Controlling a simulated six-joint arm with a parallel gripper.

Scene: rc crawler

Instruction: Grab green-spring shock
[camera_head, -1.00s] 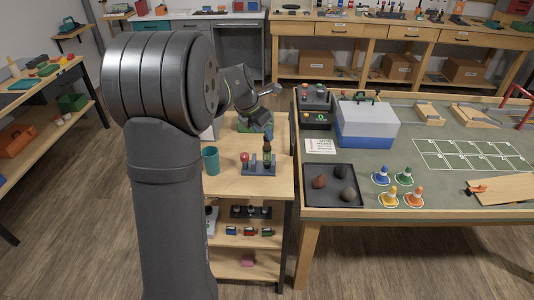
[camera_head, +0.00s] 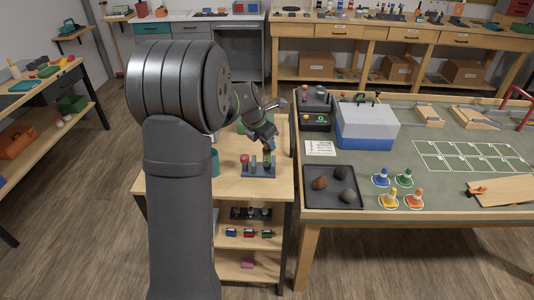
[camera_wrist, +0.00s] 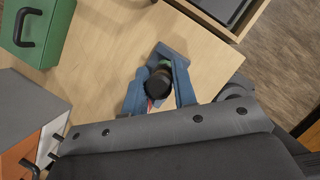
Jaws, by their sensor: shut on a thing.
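The green-spring shock (camera_head: 267,158) stands upright at the right end of a small dark rack (camera_head: 258,172) on the wooden cart top. My gripper (camera_head: 269,146) is above it, pointing down, and shut on its upper end. In the wrist view, the shock's round black top (camera_wrist: 158,83) lies between the blue-grey fingers of my gripper (camera_wrist: 160,88), with a sliver of green beside it. The fingers and palm hide most of the rack there. The shock is still at the rack; I cannot tell whether it is lifted.
A red-topped shock (camera_head: 244,161) stands at the rack's left end. A teal cup (camera_head: 215,162) is left of the rack, partly behind my arm. A green box (camera_wrist: 38,27) lies at the upper left of the wrist view. The workbench with a black rock tray (camera_head: 334,202) is to the right.

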